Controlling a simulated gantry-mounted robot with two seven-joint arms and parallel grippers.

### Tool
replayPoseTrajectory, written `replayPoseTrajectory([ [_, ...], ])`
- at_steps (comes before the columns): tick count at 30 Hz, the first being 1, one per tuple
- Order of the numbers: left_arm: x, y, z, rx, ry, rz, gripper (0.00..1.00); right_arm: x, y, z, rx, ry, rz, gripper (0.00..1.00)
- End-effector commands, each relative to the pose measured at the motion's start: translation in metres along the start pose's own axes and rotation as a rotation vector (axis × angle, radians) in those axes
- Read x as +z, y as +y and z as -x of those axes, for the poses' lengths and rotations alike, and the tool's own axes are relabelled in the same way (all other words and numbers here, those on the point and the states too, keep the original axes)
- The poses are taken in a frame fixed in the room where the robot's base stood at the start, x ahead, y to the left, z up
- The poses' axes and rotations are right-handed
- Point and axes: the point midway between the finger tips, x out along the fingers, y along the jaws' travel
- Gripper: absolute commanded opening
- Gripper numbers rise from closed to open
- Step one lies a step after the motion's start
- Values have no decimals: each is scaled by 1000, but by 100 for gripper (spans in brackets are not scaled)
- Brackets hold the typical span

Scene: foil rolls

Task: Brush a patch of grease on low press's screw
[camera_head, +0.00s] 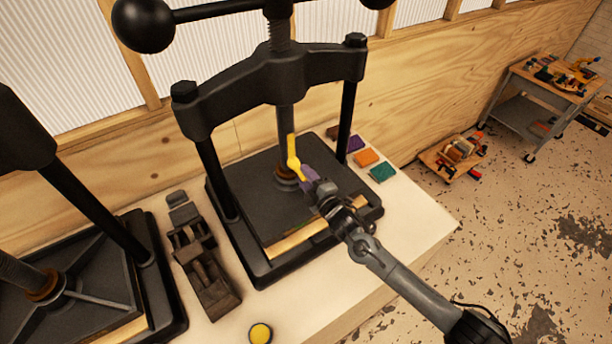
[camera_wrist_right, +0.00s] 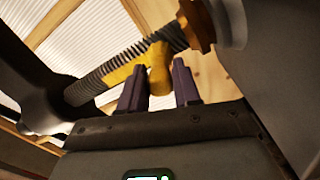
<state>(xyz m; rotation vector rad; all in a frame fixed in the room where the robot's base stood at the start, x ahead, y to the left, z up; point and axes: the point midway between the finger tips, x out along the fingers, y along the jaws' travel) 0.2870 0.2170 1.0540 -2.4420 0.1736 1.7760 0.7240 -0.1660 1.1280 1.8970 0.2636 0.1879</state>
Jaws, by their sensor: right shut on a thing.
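The middle black press stands on the pale bench; its screw (camera_head: 285,125) runs down to a brass-coloured collar (camera_head: 286,171) at the platen. My right gripper (camera_head: 307,178) reaches in from the right and is shut on a yellow brush (camera_head: 293,158). The brush points up beside the screw and overlaps it. In the right wrist view the brush (camera_wrist_right: 158,70) sits between the purple fingers (camera_wrist_right: 160,82), and its yellow head lies against or just in front of the threaded screw (camera_wrist_right: 110,80). I cannot tell whether they touch, and no grease is discernible. My left gripper is out of view.
A second black press (camera_head: 95,290) stands at the left. A small round yellow-topped pot (camera_head: 260,333) is at the bench front. Coloured blocks (camera_head: 367,157) lie right of the press, whose posts flank the screw.

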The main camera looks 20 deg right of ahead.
Motion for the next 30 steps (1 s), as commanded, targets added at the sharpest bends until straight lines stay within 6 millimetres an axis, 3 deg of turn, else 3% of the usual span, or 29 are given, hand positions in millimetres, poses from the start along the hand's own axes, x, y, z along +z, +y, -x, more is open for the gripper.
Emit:
replayPoseTrajectory([
  [14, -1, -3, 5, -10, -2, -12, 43, 0, 1, 6, 2, 0, 0, 2],
  [30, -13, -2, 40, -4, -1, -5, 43, 0, 2, 54, 1, 0, -1, 2],
])
